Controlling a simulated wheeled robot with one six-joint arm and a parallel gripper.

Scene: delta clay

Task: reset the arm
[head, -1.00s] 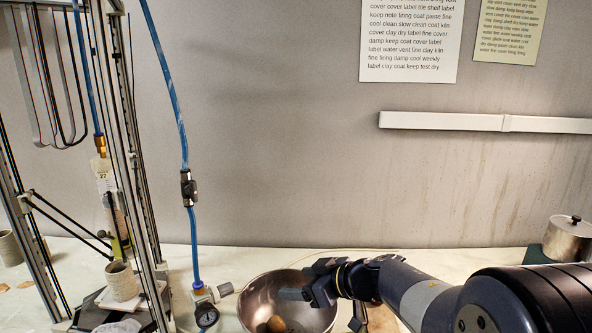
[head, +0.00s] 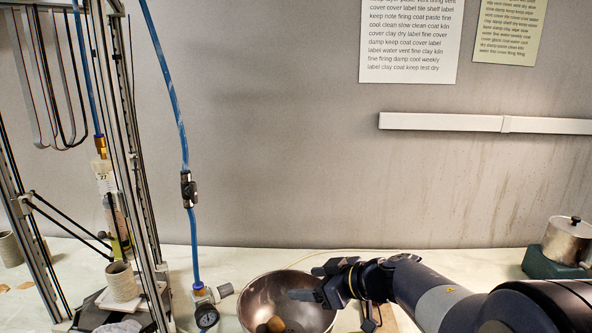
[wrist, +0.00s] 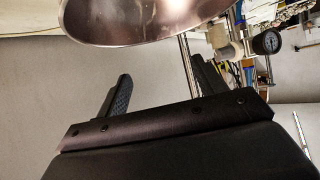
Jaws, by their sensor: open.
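My gripper (head: 312,283) is at the lower middle of the head view, over the right part of a metal bowl (head: 256,302). Its fingers point left and are apart, with nothing between them. In the wrist view my gripper (wrist: 158,88) shows two separate dark fingers. The bowl (wrist: 135,25) fills the top of that view. My arm reaches in from the lower right. A brown ball-like lump (head: 273,324) lies in the bowl.
A metal-framed clay printer stands at the left, with a ribbed clay cup (head: 122,282) on it. A blue hose (head: 174,100) runs down to a pressure gauge (head: 207,317) left of the bowl. A lidded metal pot (head: 567,242) stands at the far right.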

